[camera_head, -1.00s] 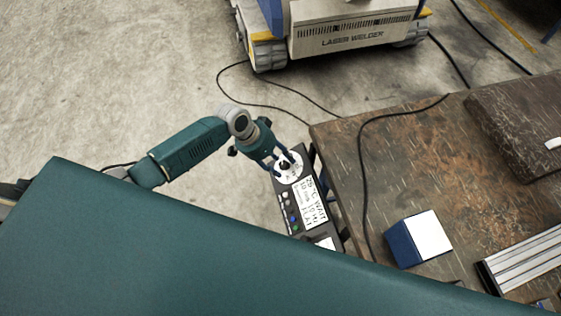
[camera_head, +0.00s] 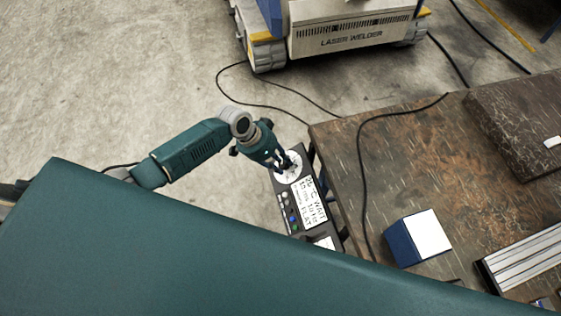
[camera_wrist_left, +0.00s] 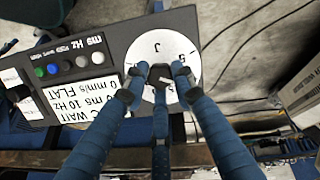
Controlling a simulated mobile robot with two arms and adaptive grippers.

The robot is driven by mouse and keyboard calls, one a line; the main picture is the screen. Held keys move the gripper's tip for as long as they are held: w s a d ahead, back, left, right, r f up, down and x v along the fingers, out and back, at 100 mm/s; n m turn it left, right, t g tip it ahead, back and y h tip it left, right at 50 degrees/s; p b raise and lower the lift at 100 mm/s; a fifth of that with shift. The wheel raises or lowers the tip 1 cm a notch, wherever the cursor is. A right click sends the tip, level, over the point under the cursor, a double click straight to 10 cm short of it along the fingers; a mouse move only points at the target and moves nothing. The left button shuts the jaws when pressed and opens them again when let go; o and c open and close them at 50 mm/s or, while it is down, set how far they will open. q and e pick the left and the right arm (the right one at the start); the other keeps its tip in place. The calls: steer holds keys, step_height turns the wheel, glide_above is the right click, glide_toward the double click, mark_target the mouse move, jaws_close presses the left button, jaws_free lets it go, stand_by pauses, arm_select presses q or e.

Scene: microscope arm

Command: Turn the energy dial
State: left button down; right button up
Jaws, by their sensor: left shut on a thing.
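The control panel (camera_head: 283,190) is a dark box with a white label (camera_head: 311,203) and several coloured buttons beside the table's left edge. The energy dial (camera_head: 296,171) is a white disc with a dark centre knob near its far end. In the left wrist view the dial (camera_wrist_left: 150,46) carries letters and numbers around its rim. My left gripper (camera_head: 284,165) is over the dial, its fingers shut on the centre knob. The wrist view shows the fingers of my left gripper (camera_wrist_left: 162,78) around the knob, hiding most of it. My right gripper is not in view.
A worn brown table (camera_head: 345,165) stands right of the panel, with a blue and white box (camera_head: 420,238) and metal profiles (camera_head: 525,262) on it. A black cable (camera_head: 364,185) crosses it. A laser welder (camera_head: 352,32) stands behind on the concrete floor.

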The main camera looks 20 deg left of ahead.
arm_select(q)
steer(key=m, duration=0.4)
steer(key=shift+s+a+f+t+y, duration=0.2)
steer(key=shift+a+f+t+y, duration=0.05)
steer(key=shift+t+y, duration=0.05)
steer(key=shift+m+t+b, duration=0.3)
steer(key=shift+m+b, duration=0.1)
steer(key=shift+m, duration=1.5)
steer(key=shift+a, duration=0.1)
steer(key=c, duration=1.4)
jaws_free()
steer(key=shift+c, duration=0.2)
steer(key=shift+r, duration=0.1)
steer(key=shift+r, duration=0.25)
steer(key=v, duration=1.1)
steer(key=shift+s+r, duration=0.15)
steer(key=shift+r, duration=0.05)
